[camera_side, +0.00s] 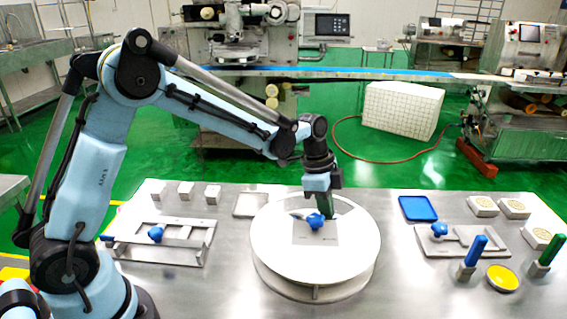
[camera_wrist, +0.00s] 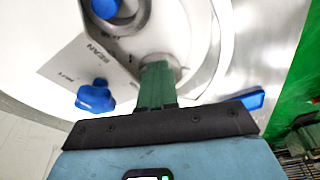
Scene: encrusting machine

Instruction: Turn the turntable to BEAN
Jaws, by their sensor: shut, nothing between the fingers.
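The turntable (camera_side: 280,253) is a round white disc on a low base in the middle of the bench. A grey plate on it carries a blue lobed knob (camera_side: 316,221) and small print. In the wrist view the turntable (camera_wrist: 35,95) fills much of the left, with the word BEAN readable on the plate (camera_wrist: 75,62) and the blue knob (camera_wrist: 95,98) beside it. My gripper (camera_side: 319,212) is shut and empty, pointing down over the turntable behind the knob. Its green fingers (camera_wrist: 157,70) hide part of the surface; whether they touch it I cannot tell.
A metal fixture with a blue knob (camera_side: 155,234) stands left and another (camera_side: 440,230) right. A blue tray (camera_side: 418,208), a yellow dish (camera_side: 503,278), blue (camera_side: 474,252) and green (camera_side: 552,250) upright handles and pale blocks (camera_side: 515,208) occupy the right side. The bench front is clear.

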